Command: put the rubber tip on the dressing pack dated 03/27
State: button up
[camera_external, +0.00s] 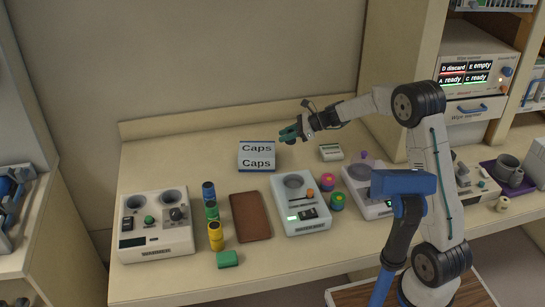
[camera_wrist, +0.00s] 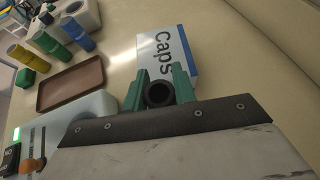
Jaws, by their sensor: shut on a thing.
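My gripper (camera_external: 290,134) is above the back of the bench, over and slightly right of the Caps box. In the wrist view its green fingers (camera_wrist: 159,84) are shut on a dark round piece with a hollow end, the rubber tip (camera_wrist: 158,94). The tip is held in the air, and in that view it appears in front of the Caps box's near end. No pack with a readable 03/27 date shows. A small pale item (camera_external: 331,152) lies right of the Caps box, and its markings are too small to read.
The white and blue Caps box (camera_external: 257,155) stands at the back. A brown tray (camera_external: 250,216) lies empty between several coloured cylinders (camera_external: 211,212) and a pale device (camera_external: 301,205). A green block (camera_external: 228,259) is near the front edge. Bare bench shows at the back left.

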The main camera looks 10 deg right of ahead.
jog(key=w+d+r+m+t+h, duration=0.1)
jog(key=d+r+m+t, duration=0.1)
jog(key=d, duration=0.7)
jog(key=w+d+r+m+t+h, duration=0.1)
jog(key=d+m+t, duration=0.1)
jog(key=d, duration=0.6)
jog(key=m, duration=0.1)
send_over(328, 148)
jog(key=shift+h, duration=0.3)
notch_tip(328, 148, down, 6)
jog(key=shift+s+f, duration=0.1)
jog(key=shift+f, duration=2.25)
jog(key=shift+f, duration=0.1)
jog(key=o, duration=0.9)
jog(key=shift+o, duration=0.2)
